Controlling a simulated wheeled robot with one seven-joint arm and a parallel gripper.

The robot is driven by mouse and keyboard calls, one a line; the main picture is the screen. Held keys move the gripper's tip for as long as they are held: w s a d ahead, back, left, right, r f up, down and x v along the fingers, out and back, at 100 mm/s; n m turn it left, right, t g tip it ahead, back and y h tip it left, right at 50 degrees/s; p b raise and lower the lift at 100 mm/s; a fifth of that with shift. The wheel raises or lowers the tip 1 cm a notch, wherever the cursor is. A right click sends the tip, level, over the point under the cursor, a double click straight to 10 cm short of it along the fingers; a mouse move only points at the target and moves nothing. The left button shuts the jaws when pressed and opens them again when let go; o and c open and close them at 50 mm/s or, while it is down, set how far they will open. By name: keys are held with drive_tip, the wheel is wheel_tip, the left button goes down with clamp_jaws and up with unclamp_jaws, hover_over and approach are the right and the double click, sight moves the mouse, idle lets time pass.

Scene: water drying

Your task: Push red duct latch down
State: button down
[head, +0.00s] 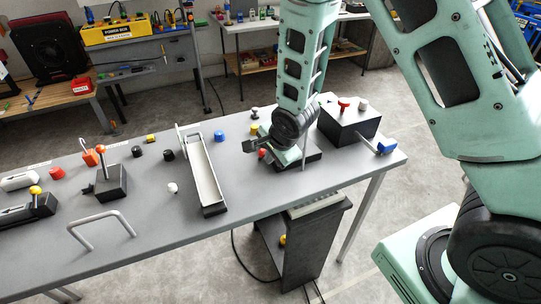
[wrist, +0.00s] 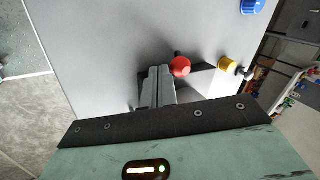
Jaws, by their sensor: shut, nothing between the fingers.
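A round red knob (head: 263,152), which I take as the red duct latch, is on the grey table beside my gripper. In the wrist view the red knob (wrist: 180,67) is just right of my fingertips, on a short dark stem; its base is partly hidden by the fingers. My gripper (wrist: 160,72) is shut and empty, with the fingers pressed together. The fingers and knob are very close; I cannot tell whether they touch. In the head view my wrist partly hides the dark base near the knob.
A yellow knob (wrist: 227,64) stands right of the red one in the wrist view, and a blue knob (head: 219,135) stands farther left in the head view. A long white tray (head: 203,170) is left of my gripper. A dark box (head: 348,127) with a red handle stands right.

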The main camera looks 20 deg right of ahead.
drive_tip(key=shift+w+r+g+p, duration=0.2)
drive_tip(key=shift+r+g+p, duration=0.1)
drive_tip(key=shift+p, duration=0.35)
